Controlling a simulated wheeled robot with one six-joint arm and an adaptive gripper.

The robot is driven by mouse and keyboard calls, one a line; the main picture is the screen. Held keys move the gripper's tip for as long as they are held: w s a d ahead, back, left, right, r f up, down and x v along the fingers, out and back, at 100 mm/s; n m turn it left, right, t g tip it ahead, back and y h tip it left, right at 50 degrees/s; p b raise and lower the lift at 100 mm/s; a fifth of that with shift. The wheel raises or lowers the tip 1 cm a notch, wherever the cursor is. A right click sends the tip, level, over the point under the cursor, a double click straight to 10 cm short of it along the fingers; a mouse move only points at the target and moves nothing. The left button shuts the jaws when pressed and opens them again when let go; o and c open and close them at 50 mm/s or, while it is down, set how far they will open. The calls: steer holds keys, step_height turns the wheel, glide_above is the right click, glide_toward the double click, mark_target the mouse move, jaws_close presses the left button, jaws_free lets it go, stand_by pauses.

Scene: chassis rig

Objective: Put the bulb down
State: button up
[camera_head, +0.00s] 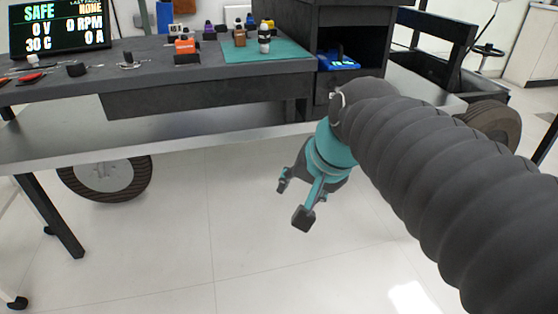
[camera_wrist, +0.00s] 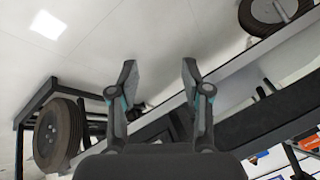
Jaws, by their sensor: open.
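My gripper (camera_head: 293,202) hangs over the floor in front of the bench, below the tabletop's height in the picture. Its fingers are spread with nothing between them. The wrist view also shows my gripper (camera_wrist: 159,70) open and empty, with pale floor beyond the fingertips. I cannot make out a bulb for certain in either view. A small white-and-dark item (camera_head: 264,40) stands upright on the teal mat (camera_head: 285,52), too small to name surely. A brown item (camera_head: 240,39) stands beside it.
A blue item (camera_head: 338,63) lies in the open cubby at right. Wheels (camera_head: 104,178) show below. The floor in front is clear.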

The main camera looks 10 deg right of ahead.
steer(key=s+d+f+n+h, duration=0.1)
steer(key=s+f+n, duration=0.5)
steer(key=f, duration=0.1)
steer(key=shift+s+d+h, duration=0.15)
steer(key=shift+h, duration=0.15)
